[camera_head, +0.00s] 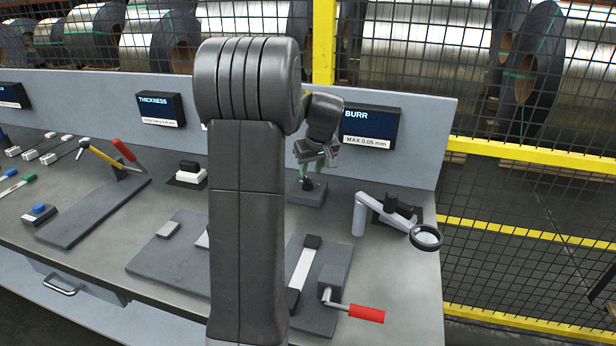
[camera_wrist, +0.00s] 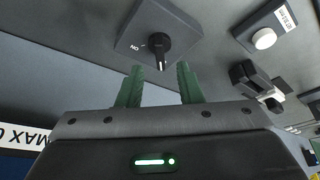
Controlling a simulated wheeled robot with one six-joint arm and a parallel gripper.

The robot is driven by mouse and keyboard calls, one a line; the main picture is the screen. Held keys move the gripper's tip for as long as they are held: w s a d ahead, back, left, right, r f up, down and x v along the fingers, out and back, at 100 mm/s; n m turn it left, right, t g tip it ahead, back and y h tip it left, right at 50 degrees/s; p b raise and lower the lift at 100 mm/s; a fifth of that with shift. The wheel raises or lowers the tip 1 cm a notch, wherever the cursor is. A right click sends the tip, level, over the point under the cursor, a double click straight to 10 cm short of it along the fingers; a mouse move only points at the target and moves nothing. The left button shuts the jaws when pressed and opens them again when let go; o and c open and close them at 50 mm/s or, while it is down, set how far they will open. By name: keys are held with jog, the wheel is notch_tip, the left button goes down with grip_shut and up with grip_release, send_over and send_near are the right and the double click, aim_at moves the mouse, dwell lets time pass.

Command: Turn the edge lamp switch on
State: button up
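The switch is a black rotary knob (camera_wrist: 158,45) on a grey square box, with the word ON printed beside it. In the head view the switch box (camera_head: 306,192) sits on the bench, under the BURR sign. My gripper (camera_wrist: 157,75) is open, with its two green fingers apart and nothing between them. The knob is just beyond the fingertips, roughly in line with the gap; no contact shows. The knob's narrow end does not point at ON. In the head view my gripper (camera_head: 318,160) hangs just above the knob, pointing down.
A magnifier on a grey arm (camera_head: 359,214) stands right of the switch. A crank with a red handle (camera_head: 366,313) is in front. The BURR sign (camera_head: 371,126) is on the back panel close behind my gripper. A white round button (camera_wrist: 264,39) shows beside the switch.

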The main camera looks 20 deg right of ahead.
aim_at(308, 179)
jog(key=shift+x, duration=2.35)
grip_shut()
